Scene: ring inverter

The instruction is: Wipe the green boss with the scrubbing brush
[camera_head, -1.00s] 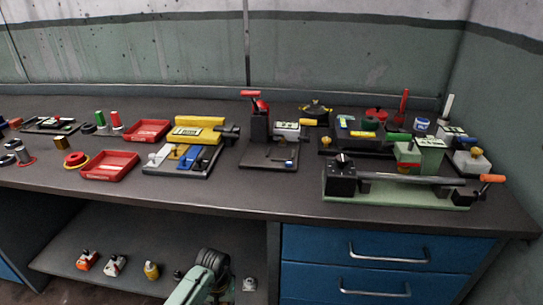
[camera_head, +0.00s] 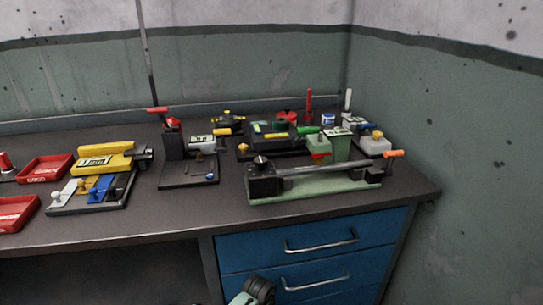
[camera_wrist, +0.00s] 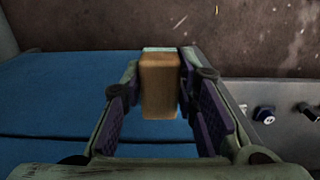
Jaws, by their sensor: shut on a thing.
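My gripper (camera_wrist: 158,92) shows in the wrist view with its fingers on both sides of a plain wooden block (camera_wrist: 159,88), shut on it. The block looks like the body of the scrubbing brush; a pale strip shows at its far end, and I cannot make out bristles.
The bench (camera_head: 226,210) holds a long green-based fixture (camera_head: 312,190) at the front right, a red-handled clamp (camera_head: 172,140), a yellow block fixture (camera_head: 105,157) and red trays (camera_head: 45,168). Blue drawers (camera_head: 300,250) are below. Walls close the back and right.

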